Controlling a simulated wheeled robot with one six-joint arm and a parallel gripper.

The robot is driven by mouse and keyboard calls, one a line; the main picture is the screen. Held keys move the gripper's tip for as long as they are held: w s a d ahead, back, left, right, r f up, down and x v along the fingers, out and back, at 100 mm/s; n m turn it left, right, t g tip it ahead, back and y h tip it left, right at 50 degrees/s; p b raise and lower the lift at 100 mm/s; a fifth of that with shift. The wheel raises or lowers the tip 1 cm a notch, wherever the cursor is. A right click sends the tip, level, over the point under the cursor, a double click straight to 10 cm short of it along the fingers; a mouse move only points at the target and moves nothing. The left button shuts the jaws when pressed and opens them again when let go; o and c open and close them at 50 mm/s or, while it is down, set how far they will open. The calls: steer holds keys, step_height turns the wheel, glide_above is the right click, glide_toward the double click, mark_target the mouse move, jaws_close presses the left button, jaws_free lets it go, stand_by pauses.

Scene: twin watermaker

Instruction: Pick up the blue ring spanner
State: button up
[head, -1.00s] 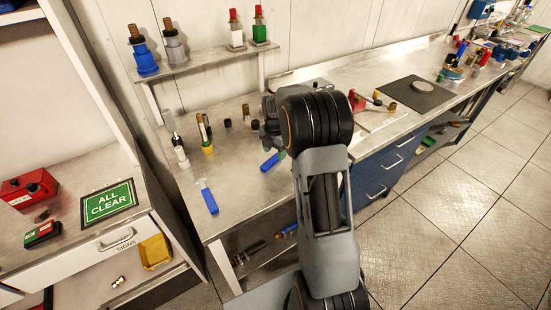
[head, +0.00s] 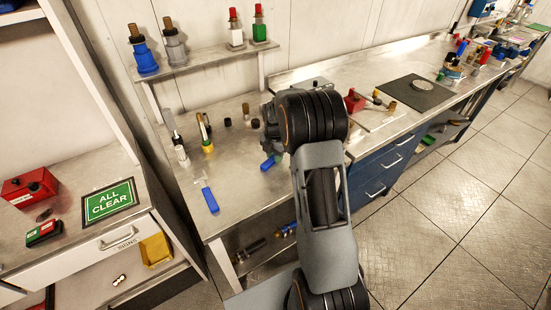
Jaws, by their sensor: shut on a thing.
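A blue-handled tool, which I take to be the blue ring spanner (head: 268,163), is at my gripper (head: 272,147) near the front edge of the steel bench. Only its blue handle shows; its head is hidden behind my gripper and arm. My gripper is low over the bench and shut on this tool, though its fingertips are mostly hidden by my wrist. I cannot tell whether the tool touches the bench top.
Another blue-handled tool (head: 209,199) with a pale metal head lies to the left on the bench (head: 228,172). A red box (head: 354,101) and dark mat (head: 417,94) are to the right.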

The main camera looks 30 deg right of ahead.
jaws_close()
steer(key=shift+r, duration=0.15)
steer(key=shift+w+r+b, duration=0.1)
steer(key=shift+r+b, duration=0.2)
steer(key=shift+r, duration=0.25)
steer(key=s+a+r+b, duration=0.1)
steer(key=s+a+r, duration=0.2)
steer(key=s+r, duration=0.3)
steer(key=s+a+r+b, duration=0.2)
steer(key=s+r, duration=0.3)
steer(key=s, duration=0.2)
steer(key=shift+a+r, duration=0.35)
steer(key=shift+a, duration=0.05)
